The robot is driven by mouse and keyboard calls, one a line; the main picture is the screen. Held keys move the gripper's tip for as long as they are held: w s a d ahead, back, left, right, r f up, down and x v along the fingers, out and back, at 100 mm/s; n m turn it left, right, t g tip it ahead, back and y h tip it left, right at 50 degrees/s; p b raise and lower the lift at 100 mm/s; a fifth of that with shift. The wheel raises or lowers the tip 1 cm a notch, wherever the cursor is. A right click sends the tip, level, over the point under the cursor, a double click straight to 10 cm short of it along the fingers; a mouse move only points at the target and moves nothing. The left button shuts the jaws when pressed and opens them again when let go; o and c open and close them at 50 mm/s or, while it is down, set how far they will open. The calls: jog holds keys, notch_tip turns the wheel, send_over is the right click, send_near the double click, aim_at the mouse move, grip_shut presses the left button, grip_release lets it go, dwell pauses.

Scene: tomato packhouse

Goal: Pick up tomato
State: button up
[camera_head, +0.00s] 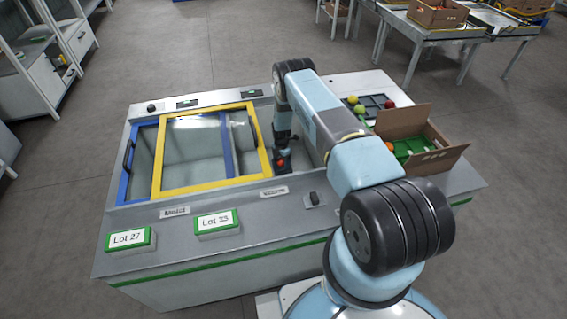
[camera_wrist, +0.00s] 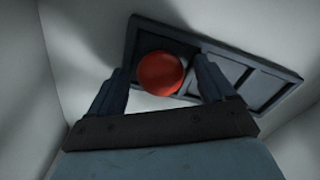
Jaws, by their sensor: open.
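A red tomato (camera_wrist: 161,73) sits at the left end of a dark divided tray (camera_wrist: 232,80) in the wrist view. My gripper (camera_wrist: 160,82) is open, its two dark fingers on either side of the tomato, with small gaps visible. Whether the fingers touch it I cannot tell. In the head view, my gripper (camera_head: 282,158) reaches down into the right-hand opening of the grey cabinet, and the tomato (camera_head: 283,165) shows as a red spot at its tip. The tray is hidden in the head view.
Pale walls (camera_wrist: 40,85) enclose the gripper closely. A yellow-framed sliding lid (camera_head: 254,140) lies just left of the arm, beside a blue-framed one (camera_head: 123,170). A dark tray with several tomatoes (camera_head: 359,111) and an open cardboard box (camera_head: 440,158) stand on the right.

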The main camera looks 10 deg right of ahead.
jog(key=c, duration=0.8)
jog(key=shift+r, duration=0.1)
jog(key=shift+c, duration=0.2)
